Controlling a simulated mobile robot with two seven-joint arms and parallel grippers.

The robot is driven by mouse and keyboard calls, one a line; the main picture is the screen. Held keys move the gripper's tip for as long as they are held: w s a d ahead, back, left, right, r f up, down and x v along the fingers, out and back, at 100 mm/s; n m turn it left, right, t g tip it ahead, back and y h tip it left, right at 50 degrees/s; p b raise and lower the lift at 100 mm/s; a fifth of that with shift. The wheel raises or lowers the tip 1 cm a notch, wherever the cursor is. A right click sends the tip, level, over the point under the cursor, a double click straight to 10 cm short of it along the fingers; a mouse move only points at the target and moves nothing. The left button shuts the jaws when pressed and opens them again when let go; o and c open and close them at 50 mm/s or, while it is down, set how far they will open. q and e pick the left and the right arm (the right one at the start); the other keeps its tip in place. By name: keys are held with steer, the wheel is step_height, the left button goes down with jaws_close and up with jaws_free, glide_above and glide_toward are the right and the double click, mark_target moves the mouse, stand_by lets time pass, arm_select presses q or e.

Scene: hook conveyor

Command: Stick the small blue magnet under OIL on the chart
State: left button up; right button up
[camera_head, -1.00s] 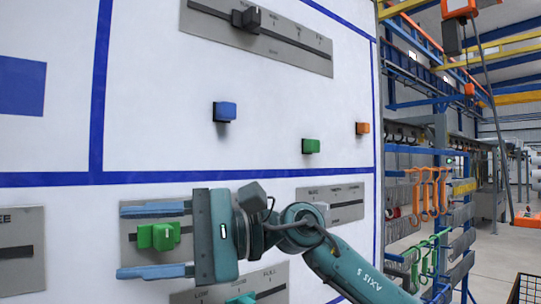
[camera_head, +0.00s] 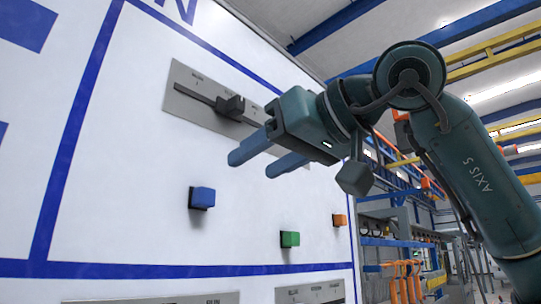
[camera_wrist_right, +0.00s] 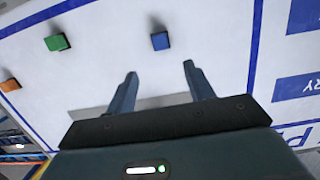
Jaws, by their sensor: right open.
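The small blue magnet (camera_head: 203,197) is a blue block on the white board, left of the green and orange ones. It also shows in the right wrist view (camera_wrist_right: 160,41), ahead of the fingers. My right gripper (camera_head: 256,164) is open and empty, above and to the right of the blue magnet, pointing left across the slider plate. Its two fingers show spread in the right wrist view (camera_wrist_right: 160,70), with nothing between them. The OIL label is not readable in either view. My left gripper is out of view.
A green block (camera_head: 290,239) and an orange block (camera_head: 339,220) sit on the board (camera_head: 120,150). A grey slider plate (camera_head: 190,92) with a dark knob (camera_head: 231,106) lies behind my gripper. Blue lettered panels (camera_wrist_right: 297,88) show in the wrist view.

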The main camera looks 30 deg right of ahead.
mark_target(209, 192)
steer(key=p+x, duration=0.1)
steer(key=x, duration=1)
steer(key=shift+w+a, duration=0.1)
steer(key=shift+w, duration=0.05)
steer(key=shift+f, duration=0.1)
steer(key=shift+c, duration=0.5)
steer(key=c, duration=0.9)
steer(key=o, duration=0.3)
steer(key=shift+c, duration=1.4)
steer(key=f+v, duration=0.1)
steer(key=v, duration=0.6)
steer(key=shift+b, duration=0.4)
